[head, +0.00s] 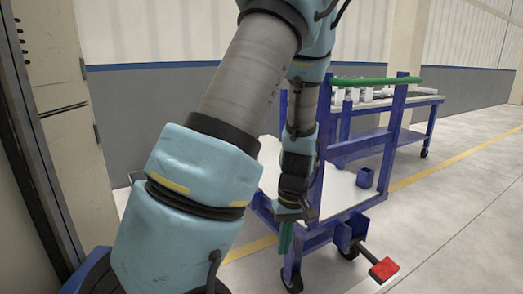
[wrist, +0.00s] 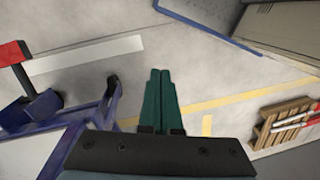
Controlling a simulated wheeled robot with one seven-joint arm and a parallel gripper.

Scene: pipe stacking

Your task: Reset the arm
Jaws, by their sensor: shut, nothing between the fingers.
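My gripper (head: 285,238) hangs at the near edge of the blue cart in the head view, with its green fingers pointing down. In the wrist view the two green fingers of my gripper (wrist: 160,75) lie side by side, shut, with nothing between them. My blue-grey arm fills the left and middle of the head view and hides part of the cart.
The blue cart (head: 345,205) has a white deck, a green top bar (head: 375,82) and a red pedal (head: 383,269). A blue table (head: 430,100) with grey parts stands behind. A wooden pallet (wrist: 283,122) lies on the floor at right in the wrist view. Floor at right is clear.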

